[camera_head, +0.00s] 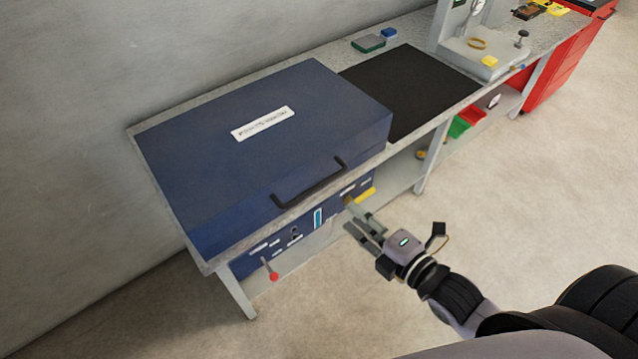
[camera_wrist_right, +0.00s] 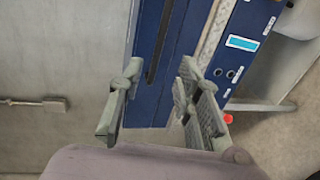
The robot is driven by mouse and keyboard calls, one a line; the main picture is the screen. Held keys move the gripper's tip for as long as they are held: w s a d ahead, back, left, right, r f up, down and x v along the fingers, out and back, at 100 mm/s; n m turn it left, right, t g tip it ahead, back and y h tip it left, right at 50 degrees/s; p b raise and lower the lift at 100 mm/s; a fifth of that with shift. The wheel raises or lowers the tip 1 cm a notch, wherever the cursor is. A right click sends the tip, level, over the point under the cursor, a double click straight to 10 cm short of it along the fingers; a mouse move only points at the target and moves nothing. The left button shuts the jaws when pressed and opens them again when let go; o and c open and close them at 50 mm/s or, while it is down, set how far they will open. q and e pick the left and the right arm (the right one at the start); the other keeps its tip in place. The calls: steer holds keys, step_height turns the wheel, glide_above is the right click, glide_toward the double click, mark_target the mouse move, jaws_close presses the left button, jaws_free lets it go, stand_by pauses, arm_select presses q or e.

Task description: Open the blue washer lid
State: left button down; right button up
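The blue washer lid (camera_head: 220,130) is shut flat on the washer at the left end of the bench, with a white label on top. Its black bar handle (camera_head: 310,182) runs along the front edge. In the right wrist view the blue body (camera_wrist_right: 170,60) and a dark bar (camera_wrist_right: 158,45), likely the handle, lie beyond the fingers. My right gripper (camera_head: 357,226) is in front of the washer's front panel, below and right of the handle and apart from it. Its fingers are spread with nothing between them in the right wrist view (camera_wrist_right: 155,112). My left gripper is not in view.
The front panel has a red-knobbed lever (camera_head: 272,273) and a yellow part (camera_head: 365,195) close to my right gripper. A black mat (camera_head: 410,90) lies right of the washer. Green and red bins (camera_head: 459,127) sit on the lower shelf. The floor in front is clear.

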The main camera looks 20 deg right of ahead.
mark_target(319, 188)
steer(key=p+x, duration=0.1)
steer(key=x, duration=1.2)
steer(key=shift+w+a+p, duration=0.1)
steer(key=shift+w+p, duration=0.2)
steer(key=shift+w, duration=0.05)
steer(key=shift+c, duration=0.5)
jaws_close()
